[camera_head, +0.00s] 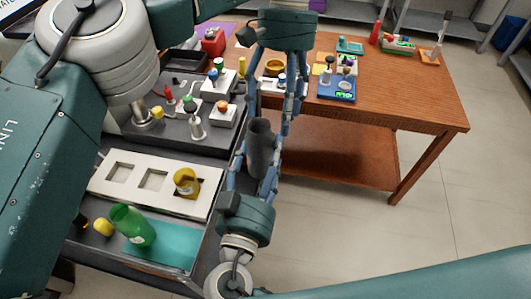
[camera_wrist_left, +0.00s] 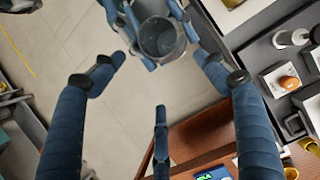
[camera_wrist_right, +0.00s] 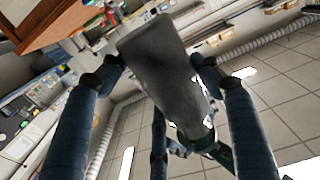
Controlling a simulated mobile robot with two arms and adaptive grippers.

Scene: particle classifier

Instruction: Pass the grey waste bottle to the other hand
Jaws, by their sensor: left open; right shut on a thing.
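The grey waste bottle (camera_head: 261,150) is upright in the head view, with its open mouth up. My right gripper (camera_head: 257,168) comes from below and is shut around the bottle's lower part. In the right wrist view the bottle (camera_wrist_right: 165,70) lies between its fingers. My left gripper (camera_head: 269,118) is above, pointing down, with its fingers open near the bottle's mouth. In the left wrist view the bottle's round mouth (camera_wrist_left: 160,38) shows beyond the spread fingers. Whether any left finger touches the bottle cannot be told.
The floor at right is clear.

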